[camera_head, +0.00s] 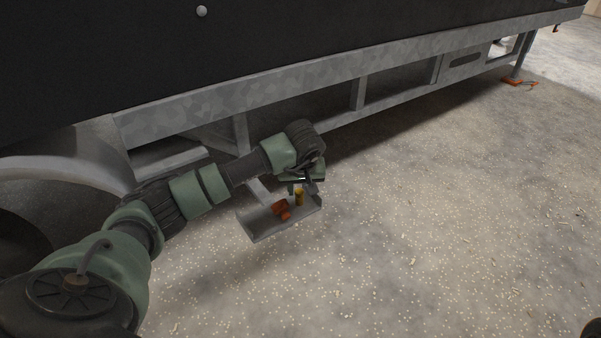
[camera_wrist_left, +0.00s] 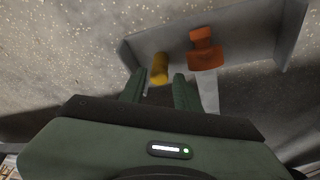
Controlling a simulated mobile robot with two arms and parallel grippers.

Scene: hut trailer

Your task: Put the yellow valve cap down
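The yellow valve cap (camera_head: 299,198) is a small upright cylinder at the grey metal tray (camera_head: 262,228) below the trailer frame. In the left wrist view the cap (camera_wrist_left: 159,69) shows just past and between my left fingertips, with a gap on each side. My left gripper (camera_wrist_left: 158,82) is open and holds nothing. It also shows in the head view (camera_head: 303,188), close above the cap. Whether the cap's base touches the tray floor is hard to tell. My right gripper is not in view.
An orange-red valve part (camera_head: 281,209) sits in the tray to the left of the cap; it also shows in the left wrist view (camera_wrist_left: 205,50). The tray has raised edges. The trailer's metal frame (camera_head: 300,88) runs above. Open speckled ground (camera_head: 430,220) lies to the right.

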